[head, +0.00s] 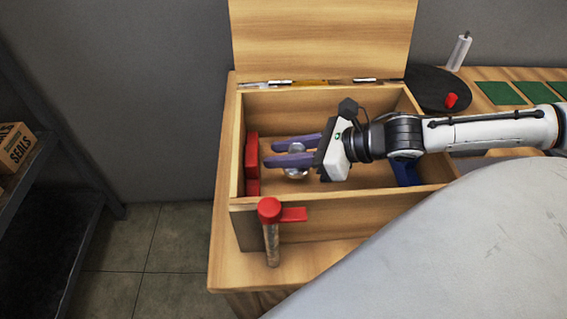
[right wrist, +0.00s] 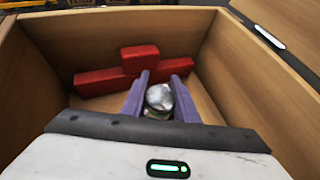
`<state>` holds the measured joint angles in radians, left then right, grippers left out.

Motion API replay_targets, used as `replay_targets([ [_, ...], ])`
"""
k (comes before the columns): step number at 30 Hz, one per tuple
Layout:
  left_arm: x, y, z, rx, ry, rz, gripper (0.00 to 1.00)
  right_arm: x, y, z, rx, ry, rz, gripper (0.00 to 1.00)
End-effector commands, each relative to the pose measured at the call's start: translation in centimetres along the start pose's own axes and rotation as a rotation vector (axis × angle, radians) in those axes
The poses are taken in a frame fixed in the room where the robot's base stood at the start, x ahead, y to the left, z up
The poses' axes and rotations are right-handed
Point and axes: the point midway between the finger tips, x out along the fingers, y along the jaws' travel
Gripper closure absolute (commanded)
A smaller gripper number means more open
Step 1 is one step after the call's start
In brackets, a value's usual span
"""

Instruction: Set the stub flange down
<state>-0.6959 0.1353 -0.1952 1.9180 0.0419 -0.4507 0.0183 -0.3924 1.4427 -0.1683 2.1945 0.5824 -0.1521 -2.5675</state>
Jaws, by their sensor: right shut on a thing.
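The stub flange (right wrist: 160,98) is a small shiny metal piece with a round face, held between the two purple fingers of my right gripper (right wrist: 158,92). In the head view the stub flange (head: 295,173) shows at the fingers of my right gripper (head: 290,152), inside the open wooden box (head: 330,214). My right gripper is shut on it. Its lower side is hidden, and I cannot tell whether it touches the box floor. My left gripper is not in view.
Red blocks (head: 252,165) line the box's left wall. The wooden lid (head: 322,40) stands open behind. A red-headed tool or clamp (head: 270,211) stands at the front wall. A dark round tray (head: 437,88) with a red piece (head: 451,100) lies right of the box.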

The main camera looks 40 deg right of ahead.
Motion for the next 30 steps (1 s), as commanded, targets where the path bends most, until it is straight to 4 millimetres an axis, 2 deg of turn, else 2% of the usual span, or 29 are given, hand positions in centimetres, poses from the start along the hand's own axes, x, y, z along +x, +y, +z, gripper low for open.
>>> replay_targets([
  [1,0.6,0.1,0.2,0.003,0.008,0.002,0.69,0.6,0.0,-1.0,0.003,-0.002,0.000,1.00],
  [6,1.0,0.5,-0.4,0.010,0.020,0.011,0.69,1.5,0.0,-2.7,0.003,-0.002,-0.001,1.00],
  [12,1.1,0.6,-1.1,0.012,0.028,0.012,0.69,1.6,0.0,-2.8,0.000,0.000,0.001,1.00],
  [18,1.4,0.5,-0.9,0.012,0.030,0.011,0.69,1.8,0.0,-3.2,0.001,0.000,0.001,1.00],
  [19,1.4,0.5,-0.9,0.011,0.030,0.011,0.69,1.8,0.0,-3.2,0.001,0.001,0.000,0.72],
  [20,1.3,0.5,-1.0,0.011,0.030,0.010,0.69,1.7,0.1,-3.2,0.001,0.001,0.000,0.67],
  [30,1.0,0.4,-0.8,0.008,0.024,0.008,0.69,1.6,0.1,-3.0,0.002,0.001,0.000,0.65],
])
